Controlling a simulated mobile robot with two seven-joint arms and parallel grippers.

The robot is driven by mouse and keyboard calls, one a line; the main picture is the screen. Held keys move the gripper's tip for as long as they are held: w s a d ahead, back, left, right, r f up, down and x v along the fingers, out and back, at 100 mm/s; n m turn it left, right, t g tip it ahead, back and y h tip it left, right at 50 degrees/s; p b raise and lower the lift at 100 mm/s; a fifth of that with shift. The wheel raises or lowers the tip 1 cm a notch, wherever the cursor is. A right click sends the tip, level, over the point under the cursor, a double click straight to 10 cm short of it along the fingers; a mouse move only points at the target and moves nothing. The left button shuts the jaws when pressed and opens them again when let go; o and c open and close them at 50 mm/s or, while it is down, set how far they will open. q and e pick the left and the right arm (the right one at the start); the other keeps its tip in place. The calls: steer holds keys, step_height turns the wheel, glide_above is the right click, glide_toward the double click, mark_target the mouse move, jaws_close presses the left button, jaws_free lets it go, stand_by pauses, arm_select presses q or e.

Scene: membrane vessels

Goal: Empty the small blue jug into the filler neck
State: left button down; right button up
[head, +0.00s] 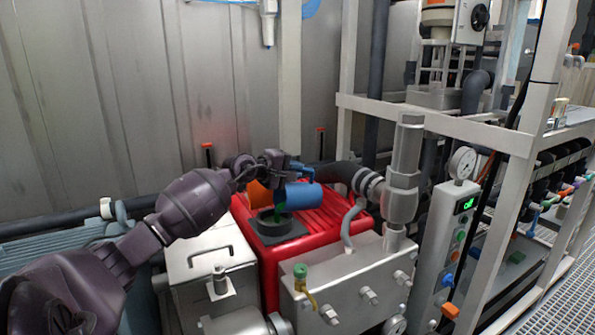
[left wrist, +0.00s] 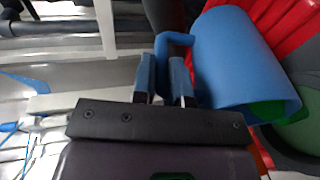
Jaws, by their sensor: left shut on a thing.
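The small blue jug (head: 303,196) is tipped onto its side above the filler neck (head: 278,226), a dark round opening on the red tank. My left gripper (head: 284,172) is shut on the jug's handle. In the left wrist view my left gripper (left wrist: 166,80) closes around the handle of the jug (left wrist: 235,55), and green shows at the jug's mouth. In the head view green shows between the jug's mouth and the neck, just over the opening. The inside of the neck is mostly hidden. My right gripper is not in view.
The red ribbed tank (head: 318,218) stands behind a steel box (head: 345,280) with fittings. An orange cylindrical thing (head: 259,193) is close beside the jug. A grey hose (head: 340,173) and a steel vertical fitting (head: 404,170) stand to the right. A metal wall is behind.

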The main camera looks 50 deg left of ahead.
arm_select(q)
steer(key=shift+s+a+t, duration=0.15)
steer(key=shift+s+t, duration=0.25)
steer(key=shift+s, duration=0.2)
steer(key=shift+s+a+r+t+b, duration=0.15)
steer(key=shift+s+r+t+b, duration=0.15)
steer(key=shift+s+r+b, duration=0.15)
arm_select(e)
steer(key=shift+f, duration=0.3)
arm_select(q)
steer(key=shift+f, duration=0.1)
